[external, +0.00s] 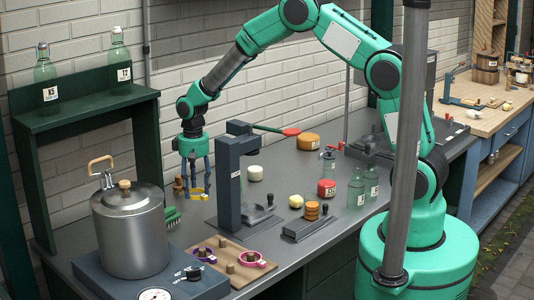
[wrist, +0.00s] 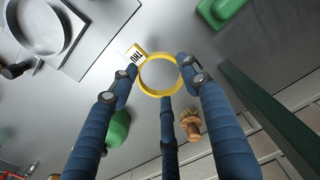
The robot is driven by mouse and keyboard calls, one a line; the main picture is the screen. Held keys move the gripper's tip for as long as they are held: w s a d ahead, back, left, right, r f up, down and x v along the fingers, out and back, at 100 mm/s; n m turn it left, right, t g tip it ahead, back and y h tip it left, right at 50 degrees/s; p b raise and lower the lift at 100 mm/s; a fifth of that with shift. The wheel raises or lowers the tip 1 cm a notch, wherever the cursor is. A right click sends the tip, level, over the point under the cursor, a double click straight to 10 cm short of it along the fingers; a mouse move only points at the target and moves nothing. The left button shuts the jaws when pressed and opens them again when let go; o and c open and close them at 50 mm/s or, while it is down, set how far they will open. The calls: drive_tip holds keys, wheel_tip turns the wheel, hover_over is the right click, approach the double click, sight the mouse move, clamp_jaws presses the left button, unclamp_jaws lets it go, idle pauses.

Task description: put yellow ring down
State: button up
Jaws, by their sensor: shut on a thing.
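The yellow ring (wrist: 141,84) is between the fingertips of my gripper (wrist: 160,76) in the wrist view. A small tab with a black-and-white label sticks out on its upper left. My gripper has blue fingers and is shut on the ring. In the external view the yellow ring (external: 197,191) shows at the fingertips of my gripper (external: 196,186), over the back of the grey counter, behind the big steel pot. I cannot tell how far the ring is above the counter.
A wooden board (external: 232,268) with a purple and a pink ring lies at the front. The steel pot (external: 130,232) stands left of it. A dark grey upright press (external: 229,185) stands right of my gripper. A green brush (external: 172,216) lies near the pot. A green shelf (external: 75,122) holds two bottles.

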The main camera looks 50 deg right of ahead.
sight(197, 210)
drive_tip(key=shift+f+b, duration=0.3)
drive_tip(key=shift+f, duration=2.2)
drive_tip(key=shift+f, duration=0.2)
drive_tip(key=o, duration=0.7)
drive_tip(key=shift+o, duration=0.2)
drive_tip(key=shift+r, duration=0.15)
wheel_tip(197, 210, up, 12)
drive_tip(key=p, duration=0.1)
drive_tip(key=shift+d+r, duration=0.1)
